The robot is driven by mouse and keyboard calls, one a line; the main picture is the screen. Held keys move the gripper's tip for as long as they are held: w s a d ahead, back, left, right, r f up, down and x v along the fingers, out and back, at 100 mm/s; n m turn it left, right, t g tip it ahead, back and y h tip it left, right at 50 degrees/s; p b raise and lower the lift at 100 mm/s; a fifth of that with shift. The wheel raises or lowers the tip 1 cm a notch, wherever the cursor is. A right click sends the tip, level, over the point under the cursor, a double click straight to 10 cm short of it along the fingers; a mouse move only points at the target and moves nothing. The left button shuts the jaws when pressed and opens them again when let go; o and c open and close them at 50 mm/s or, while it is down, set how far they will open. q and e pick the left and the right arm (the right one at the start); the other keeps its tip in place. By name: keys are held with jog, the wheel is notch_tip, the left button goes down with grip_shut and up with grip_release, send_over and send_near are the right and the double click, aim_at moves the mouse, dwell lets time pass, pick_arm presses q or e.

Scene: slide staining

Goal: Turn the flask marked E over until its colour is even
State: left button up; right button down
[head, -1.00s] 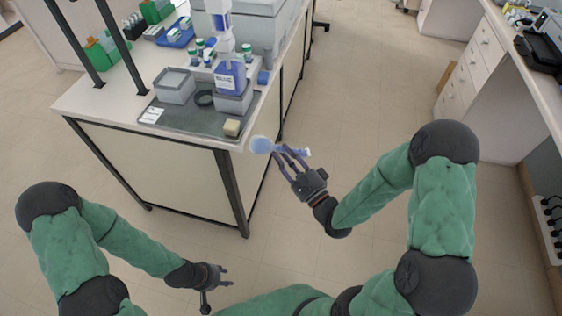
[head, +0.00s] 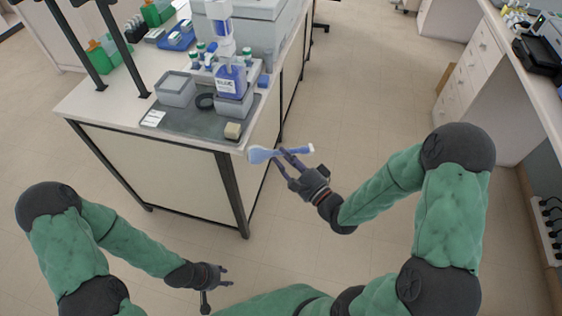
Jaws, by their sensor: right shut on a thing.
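A small flask (head: 262,154) with pale blue liquid lies on its side in the air, just off the bench's front right corner. Its wide end points left and its narrow neck and cap point right. My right gripper (head: 283,157) is shut on it around the neck. A mark on the flask is too small to read. My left gripper (head: 224,276) is low at the bottom of the view, away from the bench, with its fingers apart and nothing between them.
The bench (head: 92,103) holds a grey mat (head: 190,123) with grey tubs (head: 175,88), a blue-filled bottle (head: 231,80), a dark ring (head: 205,101) and a beige block (head: 233,130). Green and blue racks stand at the back left. The floor right of the bench is clear.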

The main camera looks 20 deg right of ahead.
jog(key=shift+n+g+h+p, duration=0.8)
jog(key=shift+n+h, duration=0.4)
jog(key=shift+n, duration=1.55)
jog(key=shift+n+g+h+p, duration=0.6)
jog(key=shift+n+h+p, duration=0.5)
jog(key=shift+n, duration=1.7)
jog(key=shift+n+g+h+p, duration=0.75)
jog(key=shift+n+h, duration=0.55)
jog(key=shift+n, duration=1.45)
